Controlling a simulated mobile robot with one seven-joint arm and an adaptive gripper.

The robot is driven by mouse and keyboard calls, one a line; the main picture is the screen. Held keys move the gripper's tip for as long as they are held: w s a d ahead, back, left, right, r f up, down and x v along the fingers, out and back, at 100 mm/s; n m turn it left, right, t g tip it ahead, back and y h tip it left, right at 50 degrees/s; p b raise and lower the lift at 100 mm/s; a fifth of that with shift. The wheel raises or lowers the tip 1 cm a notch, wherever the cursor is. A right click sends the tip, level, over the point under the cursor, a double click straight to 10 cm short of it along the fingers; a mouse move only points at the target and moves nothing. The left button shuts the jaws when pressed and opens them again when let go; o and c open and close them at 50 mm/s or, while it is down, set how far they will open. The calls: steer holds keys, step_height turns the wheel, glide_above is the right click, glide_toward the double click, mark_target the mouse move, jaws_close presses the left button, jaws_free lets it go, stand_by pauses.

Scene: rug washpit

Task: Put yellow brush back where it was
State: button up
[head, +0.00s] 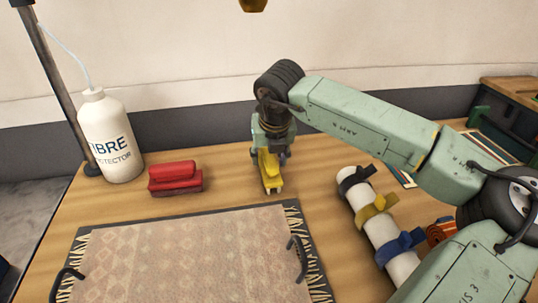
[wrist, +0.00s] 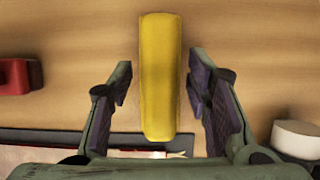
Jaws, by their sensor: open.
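The yellow brush (head: 269,169) stands on the wooden table, behind the rug's far edge. In the wrist view the yellow brush (wrist: 160,78) lies lengthwise between my fingers, with a gap on both sides. My gripper (wrist: 160,88) is open around it and touches neither side. In the head view my gripper (head: 270,150) is right above the brush, pointing down, and partly hides its top. Bristles are hard to make out.
A red brush (head: 175,178) sits left of the yellow one, beside a white bottle (head: 108,140). A patterned rug (head: 190,255) with dark handles lies in front. A white roll with coloured straps (head: 375,220) lies to the right. Bare table lies between the red and yellow brushes.

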steer(key=b+v, duration=0.2)
steer(key=v, duration=1)
steer(key=shift+r, duration=0.2)
steer(key=shift+d, duration=0.1)
